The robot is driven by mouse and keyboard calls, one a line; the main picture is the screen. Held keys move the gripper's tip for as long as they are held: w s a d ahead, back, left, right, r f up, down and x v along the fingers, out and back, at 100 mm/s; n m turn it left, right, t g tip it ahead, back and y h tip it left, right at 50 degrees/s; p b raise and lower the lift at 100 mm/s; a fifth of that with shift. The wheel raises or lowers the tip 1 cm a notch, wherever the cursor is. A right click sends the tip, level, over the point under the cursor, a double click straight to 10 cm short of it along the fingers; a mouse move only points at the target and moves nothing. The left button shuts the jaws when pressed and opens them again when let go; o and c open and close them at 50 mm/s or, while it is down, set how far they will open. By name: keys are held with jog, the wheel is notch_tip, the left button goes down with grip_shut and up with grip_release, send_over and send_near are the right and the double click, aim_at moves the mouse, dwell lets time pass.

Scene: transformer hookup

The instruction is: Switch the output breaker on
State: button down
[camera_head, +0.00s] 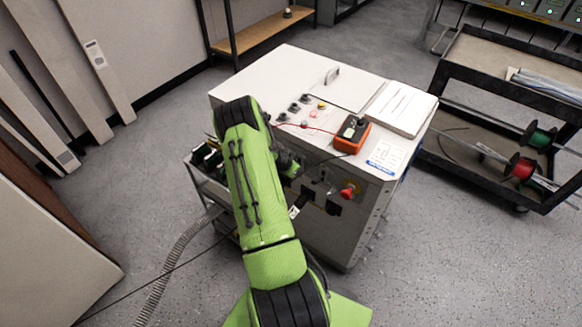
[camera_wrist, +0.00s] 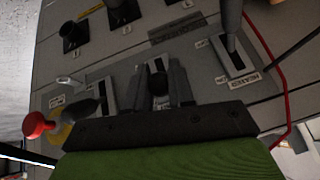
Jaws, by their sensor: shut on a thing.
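The cabinet (camera_head: 350,225) has a sloped front panel (camera_wrist: 200,45) with switch levers in slots. In the wrist view my gripper (camera_wrist: 158,84) is against this panel, its two dark fingers on either side of a dark breaker lever (camera_wrist: 156,76). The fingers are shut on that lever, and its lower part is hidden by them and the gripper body. To the right stands another lever (camera_wrist: 233,35) in its own slot. To the left is a further slot (camera_wrist: 103,94). In the head view my arm hides most of the gripper.
A red knob (camera_wrist: 38,125) sticks out at the panel's left; it also shows in the head view (camera_head: 347,190). A red wire (camera_wrist: 268,60) runs along the right. An orange meter (camera_head: 352,134) and papers (camera_head: 402,107) lie on top. A cart (camera_head: 462,110) with spools stands right.

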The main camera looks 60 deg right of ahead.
jog(key=shift+d+r, duration=0.15)
jog(key=c, duration=1)
grip_release()
jog(key=shift+o, duration=0.2)
jog(key=p+v, duration=0.1)
jog(key=v, duration=1.4)
jog(key=shift+a+r, duration=0.2)
jog(key=shift+r, duration=0.1)
